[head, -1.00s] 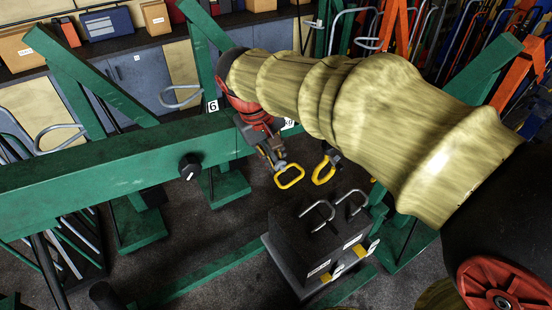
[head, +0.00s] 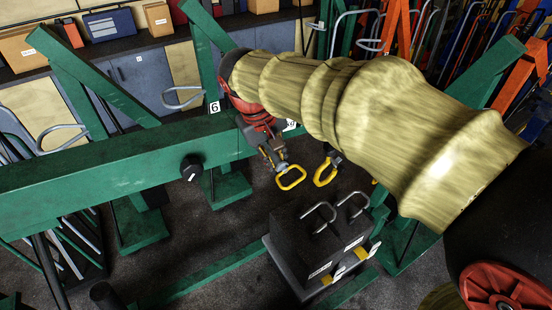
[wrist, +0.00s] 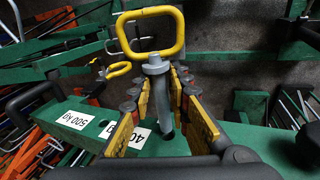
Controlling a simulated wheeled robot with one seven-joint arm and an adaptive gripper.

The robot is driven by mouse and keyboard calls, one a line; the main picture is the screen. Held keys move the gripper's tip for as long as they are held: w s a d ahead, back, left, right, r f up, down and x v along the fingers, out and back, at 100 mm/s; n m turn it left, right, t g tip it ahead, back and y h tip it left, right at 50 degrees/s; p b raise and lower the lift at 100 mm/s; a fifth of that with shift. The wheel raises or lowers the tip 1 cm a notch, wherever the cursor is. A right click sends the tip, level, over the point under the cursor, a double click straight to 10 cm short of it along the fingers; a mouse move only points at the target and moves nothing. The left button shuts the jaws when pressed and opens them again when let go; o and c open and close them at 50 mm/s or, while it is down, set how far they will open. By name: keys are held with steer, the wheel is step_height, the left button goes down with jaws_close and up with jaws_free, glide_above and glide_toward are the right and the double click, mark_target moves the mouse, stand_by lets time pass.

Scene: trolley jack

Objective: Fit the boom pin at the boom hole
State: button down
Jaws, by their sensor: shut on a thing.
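My gripper (head: 267,148) is beside the green boom beam (head: 95,172), near its right part. It is shut on the boom pin (head: 290,177), which has a grey shaft and a yellow loop handle. In the wrist view the pin (wrist: 158,92) sits between the fingers (wrist: 170,78), with its loop towards the top and its shaft end towards the green beam. A second yellow loop handle (head: 325,172) shows just right of the held pin, and in the wrist view (wrist: 117,70).
A black knob (head: 191,167) sticks out of the beam's near face. A dark block with metal loops (head: 318,240) stands below on the floor. Green posts (head: 75,75) and cabinets (head: 140,80) stand behind. White labels (wrist: 73,120) are on the beam.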

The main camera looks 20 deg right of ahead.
steer(key=shift+w+a+p, duration=0.25)
steer(key=shift+w+p, duration=0.2)
steer(key=shift+w, duration=0.9)
steer(key=shift+w+a+p, duration=0.25)
steer(key=shift+w+p, duration=0.25)
steer(key=shift+w, duration=0.8)
steer(key=shift+w+a+p, duration=0.25)
steer(key=shift+w+p, duration=0.2)
steer(key=shift+w, duration=0.9)
stand_by(0.4)
steer(key=c, duration=1.6)
jaws_free()
steer(key=v, duration=1.2)
steer(key=shift+d, duration=0.1)
steer(key=shift+c, duration=0.4)
